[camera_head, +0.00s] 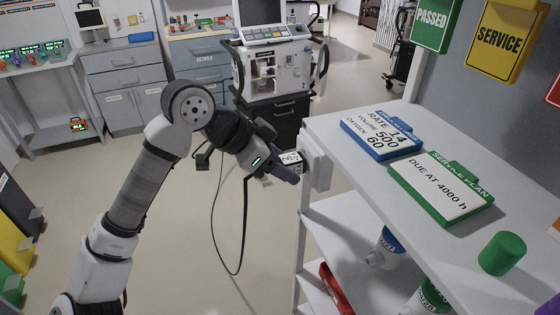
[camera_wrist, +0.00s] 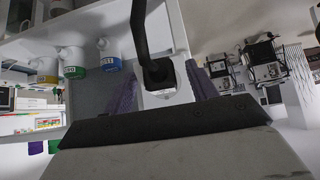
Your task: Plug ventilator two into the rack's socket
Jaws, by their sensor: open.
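A black plug (camera_wrist: 158,72) with a thick black cable stands against the white socket housing (camera_wrist: 168,98) in the wrist view and looks seated in it. My gripper (camera_wrist: 162,92) is open, with one purple finger on each side of the plug and a visible gap to each. In the head view my gripper (camera_head: 288,168) is at the left end of the rack (camera_head: 345,185), by the white socket box (camera_head: 317,168). The cable (camera_head: 244,225) hangs in a loop to the floor. A ventilator (camera_head: 275,70) stands behind on a dark cart; its number is not readable. The plug is hidden in the head view.
A blue settings board (camera_head: 382,134), a green service plan board (camera_head: 440,187) and a green cylinder (camera_head: 502,253) lie or stand on the rack top. White bottles stand on the shelf below. Grey cabinets (camera_head: 128,88) line the back. The floor at left is clear.

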